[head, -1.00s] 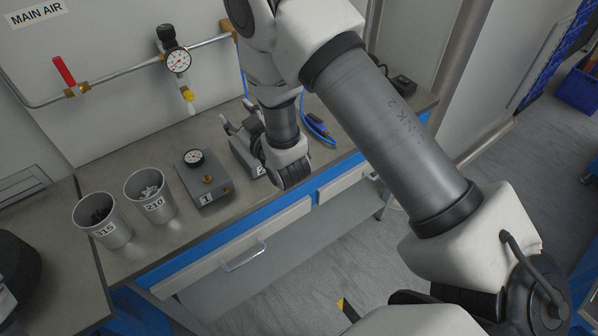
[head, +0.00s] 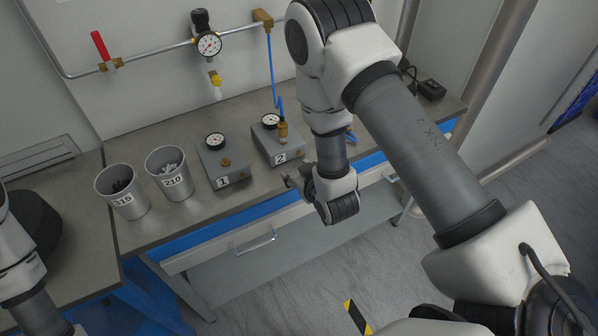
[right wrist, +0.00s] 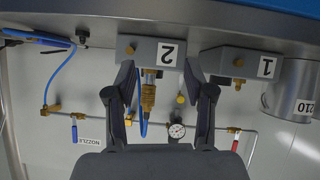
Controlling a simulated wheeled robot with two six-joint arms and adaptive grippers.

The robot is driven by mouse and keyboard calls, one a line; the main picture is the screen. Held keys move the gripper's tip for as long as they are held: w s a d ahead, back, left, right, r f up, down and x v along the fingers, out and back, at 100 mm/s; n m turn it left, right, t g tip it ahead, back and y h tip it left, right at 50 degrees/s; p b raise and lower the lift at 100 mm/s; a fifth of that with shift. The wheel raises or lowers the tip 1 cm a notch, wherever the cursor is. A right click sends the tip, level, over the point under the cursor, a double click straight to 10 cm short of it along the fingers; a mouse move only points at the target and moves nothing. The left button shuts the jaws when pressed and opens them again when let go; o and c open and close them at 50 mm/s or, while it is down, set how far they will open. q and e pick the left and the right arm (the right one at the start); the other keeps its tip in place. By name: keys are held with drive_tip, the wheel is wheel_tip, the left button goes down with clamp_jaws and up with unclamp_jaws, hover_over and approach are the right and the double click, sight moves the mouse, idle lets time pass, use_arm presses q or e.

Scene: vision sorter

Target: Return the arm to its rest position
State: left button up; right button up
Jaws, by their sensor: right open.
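My right arm reaches in from the right in the head view. Its gripper (head: 294,182) hangs just in front of the bench, near box 2 (head: 287,157), partly hidden by the wrist. In the right wrist view the gripper (right wrist: 168,84) is open, with nothing between its fingers. Box 2 (right wrist: 150,50) appears upside down beyond the fingertips, apart from them. A brass fitting (head: 282,130) with a blue hose stands at box 2. My left arm shows only in part at the left edge of the head view; its gripper is out of sight.
Box 1 (head: 228,178) with a gauge stands left of box 2. Cups labelled 210 (head: 170,183) and 315 (head: 124,200) stand further left on the bench (head: 180,131). A pipe with a red-handled valve (head: 101,46) and gauge (head: 209,44) runs behind. Floor in front is clear.

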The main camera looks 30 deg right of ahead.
idle(0.4)
drive_tip(key=s+f+m+g, duration=0.1)
drive_tip(key=s+f+g, duration=0.5)
drive_tip(key=s, duration=0.8)
drive_tip(key=s+d+f+m+g+b, duration=0.1)
drive_tip(key=s+f+g, duration=0.4)
drive_tip(key=s, duration=0.8)
wheel_tip(320, 180, down, 4)
drive_tip(key=shift+s+r+g, duration=0.25)
drive_tip(key=shift+s+g, duration=0.1)
drive_tip(key=shift+g, duration=0.05)
drive_tip(key=shift+d, duration=0.1)
